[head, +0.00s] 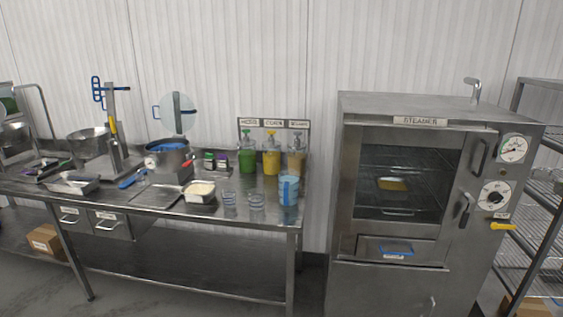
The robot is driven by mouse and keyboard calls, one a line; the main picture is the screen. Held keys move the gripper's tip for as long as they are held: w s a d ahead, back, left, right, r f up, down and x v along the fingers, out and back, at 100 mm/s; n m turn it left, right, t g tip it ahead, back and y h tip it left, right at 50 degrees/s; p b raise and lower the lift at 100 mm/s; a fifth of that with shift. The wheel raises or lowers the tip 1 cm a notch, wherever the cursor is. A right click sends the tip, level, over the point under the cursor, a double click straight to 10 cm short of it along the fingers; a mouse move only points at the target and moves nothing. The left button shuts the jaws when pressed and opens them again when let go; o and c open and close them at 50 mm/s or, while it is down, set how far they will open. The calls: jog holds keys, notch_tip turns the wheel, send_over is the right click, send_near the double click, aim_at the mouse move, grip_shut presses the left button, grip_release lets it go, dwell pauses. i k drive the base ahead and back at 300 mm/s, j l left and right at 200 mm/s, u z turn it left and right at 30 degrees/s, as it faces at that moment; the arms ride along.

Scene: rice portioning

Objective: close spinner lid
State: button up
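The spinner looks to be the steel pot (153,161) with a blue inside, standing on the left table. A clear round disc (170,124) with a dark upright bar and a blue handle (155,112) stands upright behind and above the pot. It looks like the spinner lid, raised open; the hinge is too small to make out. The top of the pot is uncovered and blue shows in it. My gripper is not in this view.
A steel table (240,285) carries a white-filled tray (199,191), clear cups (257,201), a blue measuring cup (289,189) and green, yellow and brown pump bottles (271,158). A steel steamer (350,190) stands right. A post with blue clips (112,110) rises left of the pot.

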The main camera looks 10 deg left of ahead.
aim_at(176, 94)
jog(key=i+j, duration=0.15)
jog(key=j, duration=0.25)
jog(key=i+j, duration=0.1)
jog(key=j, duration=0.3)
jog(key=i+j, duration=0.15)
jog(key=j, duration=0.25)
jog(key=i+j, duration=0.1)
jog(key=j, duration=0.3)
jog(key=i+j, duration=0.15)
jog(key=j, duration=0.25)
jog(key=i+j, duration=0.1)
jog(key=j, duration=0.3)
jog(key=i+j, duration=0.15)
jog(key=j, duration=0.2)
jog(key=i+j, duration=0.1)
jog(key=j, duration=0.3)
jog(key=k+j, duration=0.1)
jog(key=j, duration=2.75)
jog(key=i+l, duration=0.1)
jog(key=i, duration=0.25)
